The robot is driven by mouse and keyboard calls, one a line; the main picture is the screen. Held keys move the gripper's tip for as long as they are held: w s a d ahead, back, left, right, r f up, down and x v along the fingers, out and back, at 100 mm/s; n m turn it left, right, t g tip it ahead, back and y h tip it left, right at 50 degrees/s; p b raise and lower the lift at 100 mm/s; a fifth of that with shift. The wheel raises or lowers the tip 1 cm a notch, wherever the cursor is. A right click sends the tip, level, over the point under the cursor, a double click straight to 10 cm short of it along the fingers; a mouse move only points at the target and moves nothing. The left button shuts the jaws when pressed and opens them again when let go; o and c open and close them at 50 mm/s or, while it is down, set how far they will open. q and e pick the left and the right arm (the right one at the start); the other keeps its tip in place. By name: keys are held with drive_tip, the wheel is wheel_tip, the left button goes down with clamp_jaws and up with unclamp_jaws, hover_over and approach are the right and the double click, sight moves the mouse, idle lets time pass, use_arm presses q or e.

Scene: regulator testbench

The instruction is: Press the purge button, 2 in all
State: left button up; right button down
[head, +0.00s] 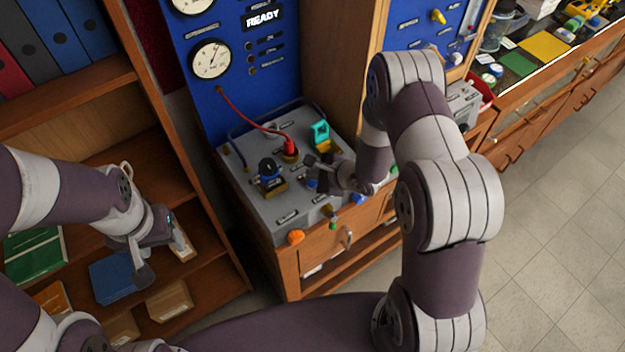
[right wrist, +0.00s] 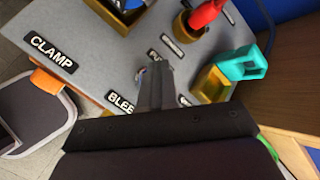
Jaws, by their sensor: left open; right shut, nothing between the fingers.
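The purge button itself cannot be made out; a label starting "PU" (right wrist: 155,56) is partly covered by my right gripper's fingers in the right wrist view. My right gripper (right wrist: 152,82) is shut and empty, its fingertips over the grey bench top (right wrist: 100,28) beside that label; I cannot tell if they touch anything. In the head view my right gripper (head: 318,172) is among the bench fittings, right of a black-and-blue knob (head: 267,168). My left gripper (head: 163,260) is open and empty in front of the wooden shelves, left of the bench.
A red plug with a hose (head: 290,147) and a teal lever (head: 320,131) stand behind my right gripper. A "BLEED" label (right wrist: 119,101) and an orange knob (right wrist: 46,80) are near. Gauges (head: 210,59) and a "READY" display (head: 263,18) are on the blue panel.

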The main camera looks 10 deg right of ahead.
sight(315, 184)
drive_tip(key=shift+f, duration=0.1)
idle(0.4)
drive_tip(key=shift+f, duration=0.35)
drive_tip(key=shift+f, duration=0.45)
idle(0.8)
drive_tip(key=shift+r+p, duration=0.8)
drive_tip(key=shift+r, duration=0.1)
wheel_tip(315, 184, up, 5)
drive_tip(key=p, duration=0.5)
drive_tip(key=shift+r, duration=0.1)
idle(0.5)
